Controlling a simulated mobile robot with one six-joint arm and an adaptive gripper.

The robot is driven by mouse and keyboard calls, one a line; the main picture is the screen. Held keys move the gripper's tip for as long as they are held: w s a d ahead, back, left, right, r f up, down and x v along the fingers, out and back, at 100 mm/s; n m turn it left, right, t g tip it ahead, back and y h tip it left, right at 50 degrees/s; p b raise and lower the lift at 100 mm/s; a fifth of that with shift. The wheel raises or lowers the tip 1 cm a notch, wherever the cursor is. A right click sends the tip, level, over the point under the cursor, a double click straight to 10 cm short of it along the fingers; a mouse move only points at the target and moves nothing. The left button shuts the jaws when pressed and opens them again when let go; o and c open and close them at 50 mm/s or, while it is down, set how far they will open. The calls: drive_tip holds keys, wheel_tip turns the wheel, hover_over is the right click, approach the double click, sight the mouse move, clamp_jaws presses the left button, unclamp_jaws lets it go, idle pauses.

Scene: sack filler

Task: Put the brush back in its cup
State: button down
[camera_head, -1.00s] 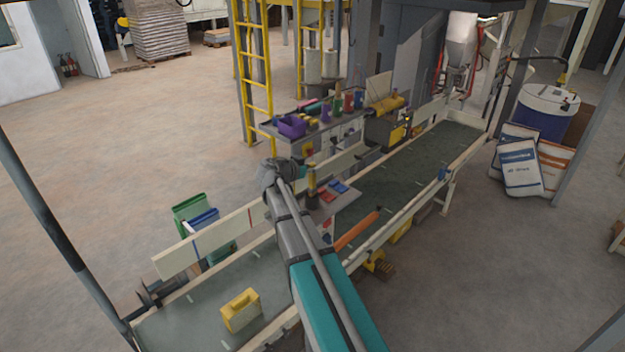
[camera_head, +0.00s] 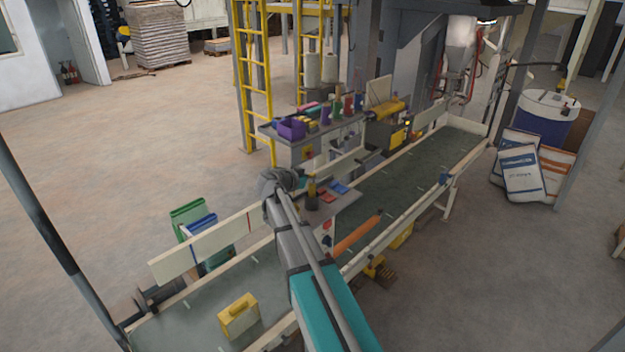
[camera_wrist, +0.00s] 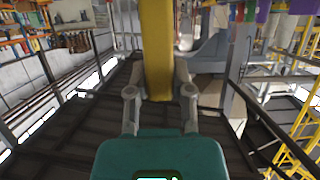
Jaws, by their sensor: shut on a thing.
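My gripper (camera_wrist: 159,92) is shut on a yellow, bar-shaped piece, which I take to be the brush (camera_wrist: 157,48). The piece runs up out of the top of the wrist view, so its far end is hidden. In the head view a slim yellow-brown upright shape (camera_head: 311,187), probably the same brush, shows just right of my grey wrist. A dark, cup-like shape (camera_head: 312,203), probably the cup, is directly below it on a small grey shelf beside the conveyor. I cannot tell whether the brush is inside the cup or above it.
Red and blue flat items (camera_head: 339,187) lie on the same shelf. A yellow box (camera_head: 239,316) sits on the near belt. A bench (camera_head: 270,131) behind holds bins and bottles.

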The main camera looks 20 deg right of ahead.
drive_tip(key=shift+f, duration=0.2)
drive_tip(key=c, duration=0.5)
unclamp_jaws()
drive_tip(key=shift+a, duration=0.15)
drive_tip(key=p+v, duration=0.4)
drive_tip(key=v, duration=0.9)
drive_tip(key=shift+a+r, duration=0.2)
drive_tip(key=shift+r, duration=0.05)
drive_tip(key=shift+s+f, duration=0.1)
